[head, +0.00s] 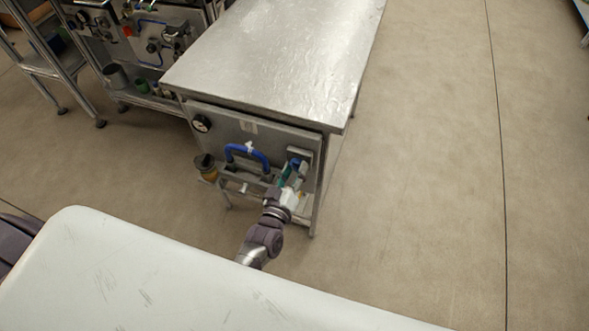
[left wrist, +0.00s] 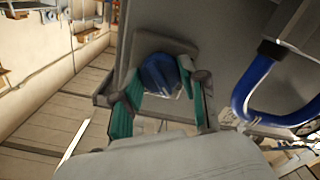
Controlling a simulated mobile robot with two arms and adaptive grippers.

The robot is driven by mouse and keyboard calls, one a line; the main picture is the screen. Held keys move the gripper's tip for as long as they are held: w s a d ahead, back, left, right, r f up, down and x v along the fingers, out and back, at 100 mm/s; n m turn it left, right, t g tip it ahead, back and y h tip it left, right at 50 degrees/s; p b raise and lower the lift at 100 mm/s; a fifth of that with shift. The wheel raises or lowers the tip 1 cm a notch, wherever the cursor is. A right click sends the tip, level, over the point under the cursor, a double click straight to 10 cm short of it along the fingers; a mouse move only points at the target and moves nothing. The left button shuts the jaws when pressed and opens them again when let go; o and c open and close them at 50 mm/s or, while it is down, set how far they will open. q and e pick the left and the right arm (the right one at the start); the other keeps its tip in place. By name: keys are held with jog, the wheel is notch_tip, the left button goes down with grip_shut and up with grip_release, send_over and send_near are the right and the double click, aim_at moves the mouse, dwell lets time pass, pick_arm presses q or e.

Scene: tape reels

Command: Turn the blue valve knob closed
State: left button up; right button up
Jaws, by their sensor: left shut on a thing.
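The blue valve knob (left wrist: 160,76) sits on a grey square plate on the side panel of the metal bench. In the head view the knob (head: 295,163) is at the panel's right end, partly hidden by my gripper. My left gripper (head: 290,178) reaches up to it from below. In the left wrist view its two teal-padded fingers (left wrist: 158,95) stand on either side of the knob, closed on it. The knob's lower part is hidden behind my gripper. My right gripper shows in neither view.
A blue hose (head: 247,151) loops on the panel left of the knob; it also shows in the left wrist view (left wrist: 262,100). A round gauge (head: 201,123) and an amber-coloured cup (head: 207,168) are farther left. The bench top (head: 275,60) is bare. Open floor lies to the right.

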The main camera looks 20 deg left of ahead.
pick_arm(q)
jog(key=shift+n+b, duration=0.7)
jog(key=shift+n, duration=3.9)
jog(key=o, duration=1.1)
jog(key=shift+o, duration=0.2)
jog(key=s, duration=1.2)
jog(key=shift+a, duration=0.2)
